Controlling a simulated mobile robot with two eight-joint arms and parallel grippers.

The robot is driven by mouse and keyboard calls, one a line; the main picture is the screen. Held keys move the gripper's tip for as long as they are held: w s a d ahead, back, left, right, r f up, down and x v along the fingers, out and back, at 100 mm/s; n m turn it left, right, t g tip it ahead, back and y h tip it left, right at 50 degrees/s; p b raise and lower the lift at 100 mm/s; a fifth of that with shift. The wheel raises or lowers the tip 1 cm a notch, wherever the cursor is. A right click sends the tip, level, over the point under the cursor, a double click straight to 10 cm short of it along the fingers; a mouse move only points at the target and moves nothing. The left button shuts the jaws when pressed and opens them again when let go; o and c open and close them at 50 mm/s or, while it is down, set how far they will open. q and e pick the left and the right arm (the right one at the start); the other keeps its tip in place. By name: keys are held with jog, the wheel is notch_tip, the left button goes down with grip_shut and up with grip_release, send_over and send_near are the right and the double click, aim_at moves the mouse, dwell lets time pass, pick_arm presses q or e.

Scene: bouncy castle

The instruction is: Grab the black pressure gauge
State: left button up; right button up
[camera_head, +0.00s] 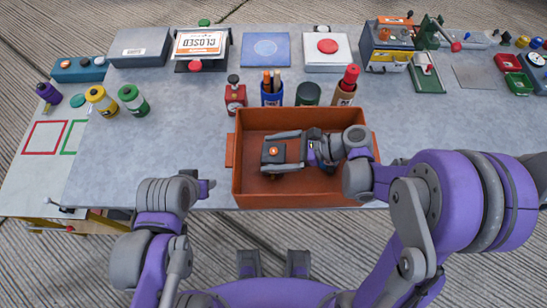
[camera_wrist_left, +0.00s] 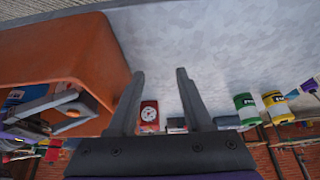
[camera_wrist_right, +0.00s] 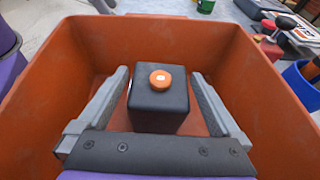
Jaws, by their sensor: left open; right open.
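A black box-shaped thing with a round orange knob on top stands in the orange crate; it shows in the head view (camera_head: 273,152) and the right wrist view (camera_wrist_right: 158,103). My right gripper (camera_head: 284,151) is open inside the crate, with one finger on each side of this box and gaps between. I cannot tell whether it is the black pressure gauge. A round white dial with a dark rim (camera_head: 537,60) shows small at the far right edge of the head view. My left gripper (camera_wrist_left: 162,82) is open and empty, outside the crate near its left wall.
The orange crate (camera_head: 231,150) stands at the table's front edge. Behind it are a red device with a dial (camera_wrist_left: 149,115), a blue pen cup (camera_head: 271,98), a green cup (camera_head: 308,94) and a red-topped marker holder (camera_head: 345,87). The table (camera_head: 175,150) left of the crate is clear.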

jog(key=shift+c, duration=0.2)
grip_shut()
dwell(0.3)
jog(key=shift+r, duration=0.1)
